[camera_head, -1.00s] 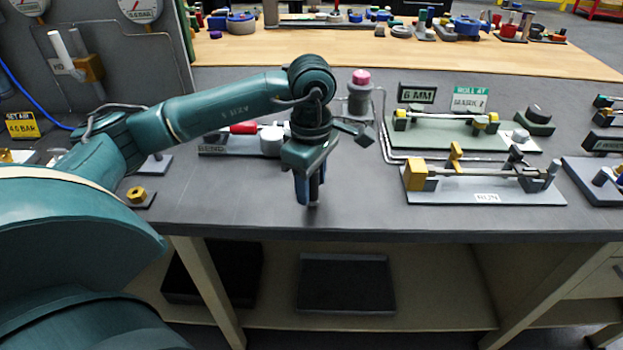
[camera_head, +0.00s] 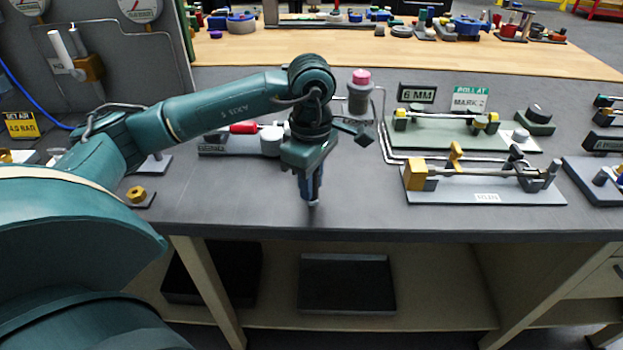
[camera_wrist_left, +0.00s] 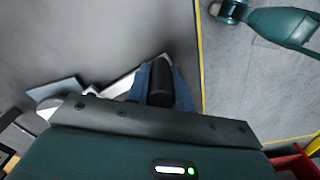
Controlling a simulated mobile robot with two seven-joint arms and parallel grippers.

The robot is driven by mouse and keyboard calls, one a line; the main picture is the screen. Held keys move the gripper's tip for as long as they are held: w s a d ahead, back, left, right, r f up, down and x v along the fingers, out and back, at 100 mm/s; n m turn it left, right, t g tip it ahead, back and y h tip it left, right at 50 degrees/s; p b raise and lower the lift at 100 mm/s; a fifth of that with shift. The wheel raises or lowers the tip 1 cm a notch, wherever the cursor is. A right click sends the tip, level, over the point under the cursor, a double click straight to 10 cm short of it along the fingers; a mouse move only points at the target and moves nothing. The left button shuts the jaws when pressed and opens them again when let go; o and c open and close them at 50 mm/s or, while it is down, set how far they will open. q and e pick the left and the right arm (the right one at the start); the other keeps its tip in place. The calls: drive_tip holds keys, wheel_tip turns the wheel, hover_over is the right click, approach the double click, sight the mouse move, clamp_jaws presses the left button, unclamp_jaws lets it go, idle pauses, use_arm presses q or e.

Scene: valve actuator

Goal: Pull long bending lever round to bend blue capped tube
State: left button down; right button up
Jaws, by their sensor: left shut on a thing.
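My left gripper (camera_head: 311,192) points down near the table's front edge. In the left wrist view its blue fingers (camera_wrist_left: 160,85) are shut on a dark cylindrical handle (camera_wrist_left: 160,88). A pale bar, which looks like the bending lever (camera_wrist_left: 122,84), runs from this handle towards the lower left. The bender (camera_head: 222,147), with a grey round part and a red piece (camera_head: 243,127), sits behind and left of the gripper. My arm hides part of the bender and most of the lever in the head view. I cannot make out a blue cap or the tube's bend.
A pink-topped post (camera_head: 360,88) stands behind my gripper. A bent thin tube (camera_head: 385,140) runs to its right. Two fixtures, one on a green plate (camera_head: 460,142) and one on a grey plate (camera_head: 470,192), stand further right.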

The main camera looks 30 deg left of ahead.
use_arm(q)
drive_tip(key=shift+s+a+f+b, duration=0.1)
drive_tip(key=shift+s+a+b, duration=0.25)
drive_tip(key=shift+b, duration=0.25)
drive_tip(key=shift+m, duration=0.3)
drive_tip(key=c, duration=1.2)
unclamp_jaws()
wheel_tip(320, 180, up, 12)
drive_tip(key=shift+r+p, duration=0.1)
drive_tip(key=shift+p, duration=0.65)
drive_tip(key=shift+r, duration=0.6)
